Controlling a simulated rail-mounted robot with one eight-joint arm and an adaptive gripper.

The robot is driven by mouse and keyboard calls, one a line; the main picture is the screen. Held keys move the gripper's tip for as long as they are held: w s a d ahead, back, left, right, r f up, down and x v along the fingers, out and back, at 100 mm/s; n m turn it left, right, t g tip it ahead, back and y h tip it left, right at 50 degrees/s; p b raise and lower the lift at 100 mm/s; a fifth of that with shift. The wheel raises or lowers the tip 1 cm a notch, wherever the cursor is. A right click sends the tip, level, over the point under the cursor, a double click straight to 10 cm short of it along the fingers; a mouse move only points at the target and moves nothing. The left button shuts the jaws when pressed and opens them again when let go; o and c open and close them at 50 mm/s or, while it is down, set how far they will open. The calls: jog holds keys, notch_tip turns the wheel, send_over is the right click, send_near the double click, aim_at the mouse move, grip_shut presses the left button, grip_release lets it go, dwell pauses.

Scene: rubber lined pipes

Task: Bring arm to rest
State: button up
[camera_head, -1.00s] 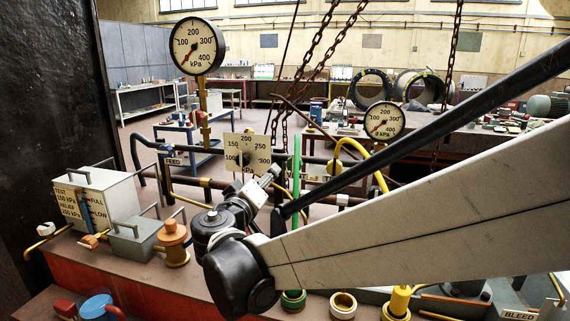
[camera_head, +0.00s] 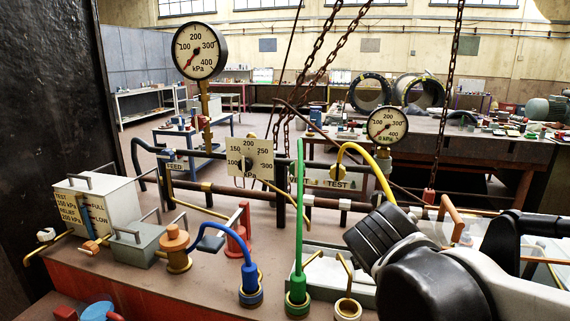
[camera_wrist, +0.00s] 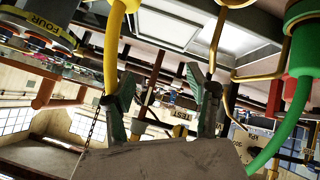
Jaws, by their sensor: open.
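My arm (camera_head: 440,275) is folded in at the lower right of the head view, its black wrist parts above the front of the bench. The fingers are not clearly visible there. In the wrist view my gripper (camera_wrist: 160,75) shows two greenish fingers standing wide apart with nothing held between them. The yellow hose (camera_wrist: 112,50) passes close to the left finger in that picture, and the green hose (camera_wrist: 298,90) is at the right. I cannot tell whether the finger touches the yellow hose.
Pressure gauges (camera_head: 199,50) (camera_head: 388,125) and a dial plate (camera_head: 250,158) stand behind. Chains (camera_head: 447,90) hang down. A grey box (camera_head: 140,237) sits at left.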

jog(key=s+d+f+m+g+y, duration=0.1)
jog(key=s+f+y, duration=0.2)
jog(key=s, duration=1)
jog(key=shift+f+m+g+y, duration=0.4)
jog(key=shift+f, duration=0.9)
